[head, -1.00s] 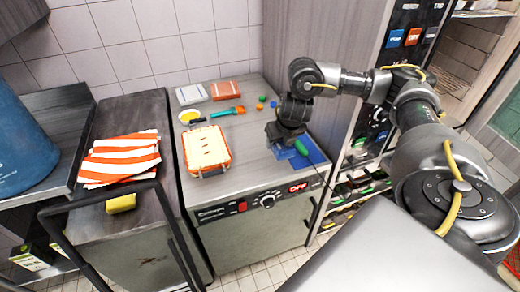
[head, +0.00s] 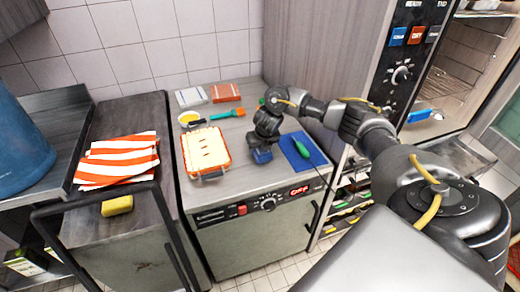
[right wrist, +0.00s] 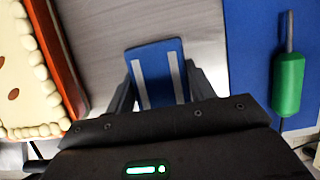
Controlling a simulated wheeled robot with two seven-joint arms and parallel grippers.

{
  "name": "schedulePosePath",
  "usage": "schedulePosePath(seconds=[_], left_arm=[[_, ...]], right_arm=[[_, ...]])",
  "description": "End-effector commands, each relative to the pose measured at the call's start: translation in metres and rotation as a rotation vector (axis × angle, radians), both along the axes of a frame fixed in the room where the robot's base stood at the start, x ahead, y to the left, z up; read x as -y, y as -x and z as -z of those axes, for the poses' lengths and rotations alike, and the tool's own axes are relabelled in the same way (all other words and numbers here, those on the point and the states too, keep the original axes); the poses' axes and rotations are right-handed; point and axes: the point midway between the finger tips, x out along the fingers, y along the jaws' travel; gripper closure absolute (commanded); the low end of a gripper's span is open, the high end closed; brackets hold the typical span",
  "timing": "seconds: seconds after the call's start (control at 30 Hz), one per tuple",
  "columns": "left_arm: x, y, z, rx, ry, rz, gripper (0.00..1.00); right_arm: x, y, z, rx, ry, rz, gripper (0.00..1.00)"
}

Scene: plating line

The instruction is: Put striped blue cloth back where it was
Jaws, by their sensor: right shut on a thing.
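The striped blue cloth (right wrist: 158,75), a small blue piece with two pale stripes, sits between the fingers of my right gripper (right wrist: 160,92) in the right wrist view. In the head view a bit of the blue cloth (head: 262,156) shows below my right gripper (head: 264,145), over the steel counter between the pie dish and the blue mat. The gripper is shut on it. I cannot tell whether the cloth touches the counter. My left gripper is not in view.
The pie dish (head: 206,152) stands left of the gripper. The blue mat (head: 312,160) with a green-handled tool (head: 299,148) lies to the right. An orange-striped cloth (head: 120,160) and yellow sponge (head: 117,205) lie further left. A teal brush (head: 228,113) is behind.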

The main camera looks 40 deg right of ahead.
Motion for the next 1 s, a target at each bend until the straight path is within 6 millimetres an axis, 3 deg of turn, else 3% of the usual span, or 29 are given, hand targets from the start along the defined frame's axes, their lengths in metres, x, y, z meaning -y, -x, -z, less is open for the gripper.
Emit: schedulePosePath(seconds=[0.1,0.5,0.53,0.67,1.0], left_arm=[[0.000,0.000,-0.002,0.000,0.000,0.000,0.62],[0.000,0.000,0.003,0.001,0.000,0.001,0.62],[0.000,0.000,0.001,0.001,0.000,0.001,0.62],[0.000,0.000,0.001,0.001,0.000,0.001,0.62],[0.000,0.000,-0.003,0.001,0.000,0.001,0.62]], right_arm=[[0.001,0.000,0.009,0.002,0.001,0.002,0.71],[0.000,0.000,0.015,0.002,0.000,0.001,0.71],[0.000,0.000,0.014,0.002,0.000,0.001,0.42],[0.000,0.000,0.013,0.002,0.000,0.001,0.25],[0.000,0.000,0.008,0.003,0.000,0.002,0.24]])
